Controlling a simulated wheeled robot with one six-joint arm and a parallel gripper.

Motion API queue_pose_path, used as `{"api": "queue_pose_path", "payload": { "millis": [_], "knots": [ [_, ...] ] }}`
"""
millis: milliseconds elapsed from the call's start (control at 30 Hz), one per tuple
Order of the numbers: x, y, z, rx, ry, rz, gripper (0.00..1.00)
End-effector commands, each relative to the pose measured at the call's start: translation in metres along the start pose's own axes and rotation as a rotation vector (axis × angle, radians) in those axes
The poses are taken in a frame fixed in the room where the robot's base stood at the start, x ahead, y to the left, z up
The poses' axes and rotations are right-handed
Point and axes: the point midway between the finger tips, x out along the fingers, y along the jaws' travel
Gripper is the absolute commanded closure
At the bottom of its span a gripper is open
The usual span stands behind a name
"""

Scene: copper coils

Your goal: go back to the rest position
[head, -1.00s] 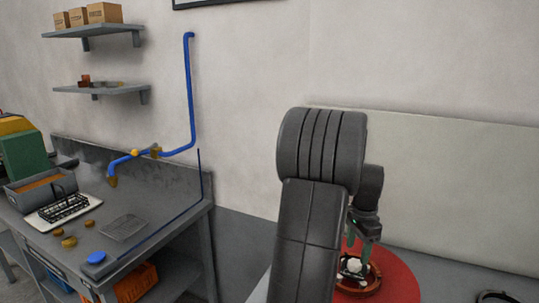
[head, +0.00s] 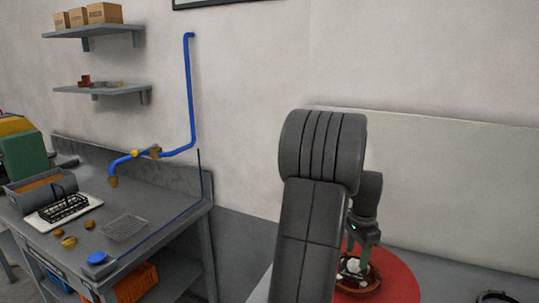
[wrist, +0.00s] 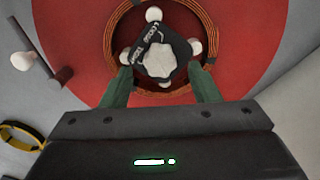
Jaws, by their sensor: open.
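My gripper (head: 364,265) is low over a red round surface (head: 404,284) on the right bench. A copper coil (head: 373,284) lies there, with a pale hub (head: 353,266) inside its ring. In the wrist view my gripper (wrist: 160,72) is open. Its two green fingers stand apart on either side of the hub (wrist: 158,62), which has a black, lettered covering. I cannot tell whether the fingers touch anything.
A left bench (head: 172,207) holds a black rack on a white tray (head: 64,209), a wire mesh (head: 125,228) and a blue disc (head: 97,258). A blue pipe (head: 191,95) runs up the wall. A yellow ring (wrist: 20,136) lies near the red surface.

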Motion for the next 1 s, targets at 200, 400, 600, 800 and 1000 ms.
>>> {"api": "queue_pose_path", "payload": {
  "millis": [200,400,600,800,1000],
  "knots": [
    [0.030,0.000,0.000,-0.048,0.001,-0.001,0.44],
    [0.030,0.000,0.000,-0.212,0.001,-0.001,0.44],
    [0.030,0.000,0.000,-0.376,0.001,-0.001,0.44],
    [0.030,0.000,0.000,-0.538,0.001,-0.001,0.44],
    [0.030,0.000,0.000,-0.700,0.001,-0.001,0.44]
  ]
}}
